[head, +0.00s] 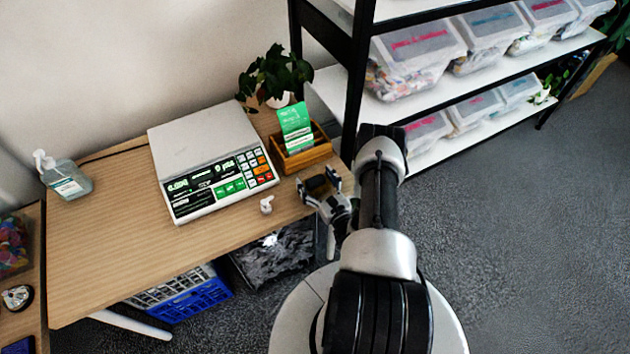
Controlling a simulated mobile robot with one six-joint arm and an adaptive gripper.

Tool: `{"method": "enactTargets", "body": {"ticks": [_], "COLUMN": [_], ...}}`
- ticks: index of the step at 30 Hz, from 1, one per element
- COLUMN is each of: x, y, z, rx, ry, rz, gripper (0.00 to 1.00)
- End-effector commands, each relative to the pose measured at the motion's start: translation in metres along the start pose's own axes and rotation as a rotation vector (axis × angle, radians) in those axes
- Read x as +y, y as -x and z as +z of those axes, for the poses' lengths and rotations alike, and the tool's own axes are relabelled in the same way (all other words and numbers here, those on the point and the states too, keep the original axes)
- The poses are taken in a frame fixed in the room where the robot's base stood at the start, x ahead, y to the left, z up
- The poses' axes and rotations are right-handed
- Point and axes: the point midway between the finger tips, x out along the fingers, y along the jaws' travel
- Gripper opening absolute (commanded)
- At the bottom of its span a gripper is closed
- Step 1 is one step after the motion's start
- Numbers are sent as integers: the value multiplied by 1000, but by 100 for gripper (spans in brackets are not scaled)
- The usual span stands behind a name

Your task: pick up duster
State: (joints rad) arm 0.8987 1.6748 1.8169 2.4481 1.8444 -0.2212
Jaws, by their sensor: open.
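A small dark block with a tan edge, which looks like the duster (318,185), lies near the right edge of the wooden table, in front of the wooden box. My gripper (317,181) is at this block, with its fingers spread on either side of it. The gripper is open. Whether the fingers touch the block cannot be told, and the gripper hides its near side.
A weighing scale (205,150) stands left of my gripper, with a small white object (266,204) in front. A wooden box (303,158) with a green card and a plant (272,75) stand behind. A black-framed shelf (352,85) rises close on the right.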

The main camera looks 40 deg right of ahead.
Motion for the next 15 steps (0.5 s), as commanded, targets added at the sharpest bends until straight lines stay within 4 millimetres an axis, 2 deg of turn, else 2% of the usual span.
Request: {"method": "enactTargets", "body": {"ticks": [2, 15], "x": [0, 0], "y": [0, 0], "z": [0, 0], "rx": [0, 0], "ry": [0, 0], "rz": [0, 0], "gripper": [76, 47]}}
